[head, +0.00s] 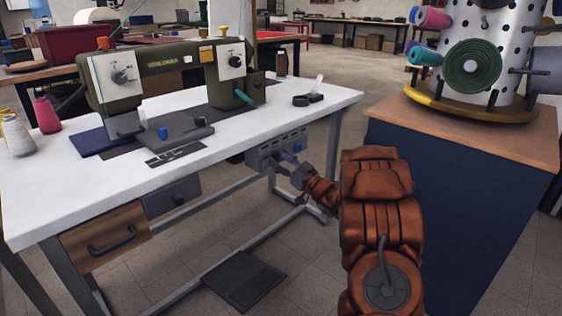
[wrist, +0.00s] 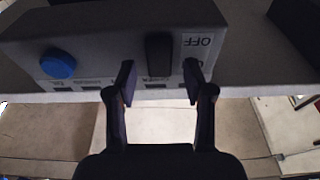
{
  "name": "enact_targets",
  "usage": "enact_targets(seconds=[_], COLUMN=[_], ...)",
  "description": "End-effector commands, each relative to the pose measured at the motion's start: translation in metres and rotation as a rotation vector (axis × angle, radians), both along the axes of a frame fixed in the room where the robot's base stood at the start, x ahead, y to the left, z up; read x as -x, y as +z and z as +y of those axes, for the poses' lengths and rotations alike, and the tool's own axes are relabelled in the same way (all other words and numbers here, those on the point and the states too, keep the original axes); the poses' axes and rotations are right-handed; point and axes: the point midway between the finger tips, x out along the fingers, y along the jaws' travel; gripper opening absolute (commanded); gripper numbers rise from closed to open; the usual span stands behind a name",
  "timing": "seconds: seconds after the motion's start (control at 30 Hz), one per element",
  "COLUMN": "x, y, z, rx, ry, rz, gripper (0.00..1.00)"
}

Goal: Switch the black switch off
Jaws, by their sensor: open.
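The black switch (wrist: 159,54) is a dark upright bar on the front of a grey control box in the wrist view. An upside-down "OFF" label (wrist: 198,42) is just right of it. My gripper (wrist: 159,82) is open, with one finger to the left of the switch and one to the right. Their tips appear close to the panel, and I cannot tell whether they touch it. In the head view the control box (head: 270,150) hangs under the right end of the white table, with my gripper (head: 291,168) at its front. The switch is too small to make out there.
A blue round button (wrist: 58,63) is on the panel left of the switch. The white table (head: 240,125) carries a green sewing machine (head: 150,72). A dark blue cabinet (head: 440,205) stands right of my arm. A pedal (head: 245,280) lies on the floor.

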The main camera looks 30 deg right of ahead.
Motion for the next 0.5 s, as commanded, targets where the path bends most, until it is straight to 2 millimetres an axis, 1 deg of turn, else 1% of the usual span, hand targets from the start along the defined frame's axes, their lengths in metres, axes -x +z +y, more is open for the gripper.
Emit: enact_targets(seconds=[0.17,0.27,0.37,0.5], x=[0.002,0.010,0.023,0.047], y=[0.000,-0.002,-0.004,-0.011], z=[-0.001,-0.003,-0.007,-0.013], rx=[0.000,0.001,0.001,0.001], ry=[-0.001,-0.001,-0.002,-0.005], rz=[0.000,0.001,-0.001,0.003], gripper=[0.52,0.52,0.52,0.52])
